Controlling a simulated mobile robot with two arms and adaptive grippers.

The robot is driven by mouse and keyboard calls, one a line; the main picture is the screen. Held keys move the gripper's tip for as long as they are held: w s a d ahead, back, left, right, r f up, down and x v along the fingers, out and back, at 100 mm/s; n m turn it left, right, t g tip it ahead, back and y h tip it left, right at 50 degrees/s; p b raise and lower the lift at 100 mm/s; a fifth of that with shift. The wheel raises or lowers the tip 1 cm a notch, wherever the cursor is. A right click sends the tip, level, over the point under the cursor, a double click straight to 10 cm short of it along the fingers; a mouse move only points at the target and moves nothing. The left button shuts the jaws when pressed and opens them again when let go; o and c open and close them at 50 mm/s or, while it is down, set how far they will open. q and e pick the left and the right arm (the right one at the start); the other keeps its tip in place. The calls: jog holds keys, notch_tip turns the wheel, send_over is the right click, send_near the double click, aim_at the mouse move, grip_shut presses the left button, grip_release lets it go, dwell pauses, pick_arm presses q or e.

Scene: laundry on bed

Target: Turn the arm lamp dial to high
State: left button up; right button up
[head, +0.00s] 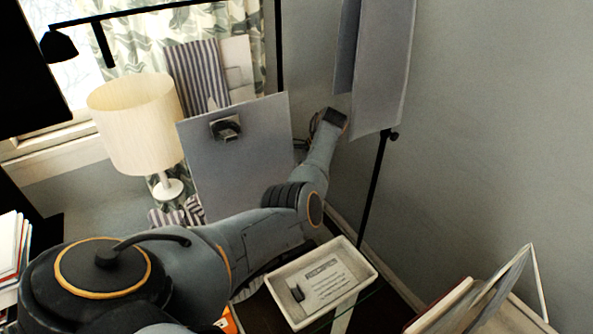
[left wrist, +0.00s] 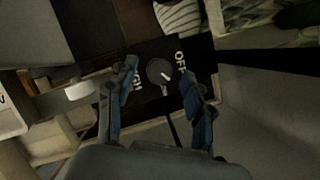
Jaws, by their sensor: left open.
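In the left wrist view, a round dark dial (left wrist: 160,72) with a pale pointer mark sits on a black panel (left wrist: 150,52). OFF is printed to its right; the label on the left is hard to read. My left gripper (left wrist: 159,69) is open, with one blue-padded finger on each side of the dial; I cannot tell whether they touch it. In the head view, the black arm lamp (head: 60,46) hangs from a long thin bar at the upper left. The dial and my left fingertips are hidden there. My right gripper is not in view.
A cream-shaded lamp (head: 138,118) stands by the window. A grey board with a clip (head: 240,165) stands beside my left arm. A white tray (head: 277,285) lies below the arm. A thin black stand (head: 372,190) rises by the right wall.

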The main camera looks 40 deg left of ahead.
pick_arm(q)
jog(key=shift+s+a+f, duration=0.15)
jog(key=shift+f, duration=0.35)
grip_shut()
jog(key=m+p, duration=0.1)
jog(key=p, duration=0.2)
jog(key=r+m+p, duration=0.1)
jog(key=p, duration=0.3)
jog(key=shift+s+m+t+y, duration=0.1)
jog(key=shift+m+t+y, duration=0.2)
jog(key=shift+t, duration=0.1)
jog(key=m+t+p, duration=0.1)
jog(key=m+p, duration=0.1)
jog(key=p, duration=0.2)
jog(key=m+t+p, duration=0.1)
jog(key=m+p, duration=0.2)
jog(key=p, duration=0.1)
jog(key=shift+s+f+y+p, duration=0.15)
jog(key=shift+y+p, duration=0.15)
jog(key=shift+p, duration=0.1)
jog(key=shift+f+m+t+p, duration=0.15)
jog(key=shift+m+t+p, duration=0.15)
jog(key=shift+m+p, duration=0.5)
jog(key=shift+f+m+t+p, duration=0.15)
jog(key=shift+m+t+p, duration=0.15)
jog(key=shift+m+p, duration=0.45)
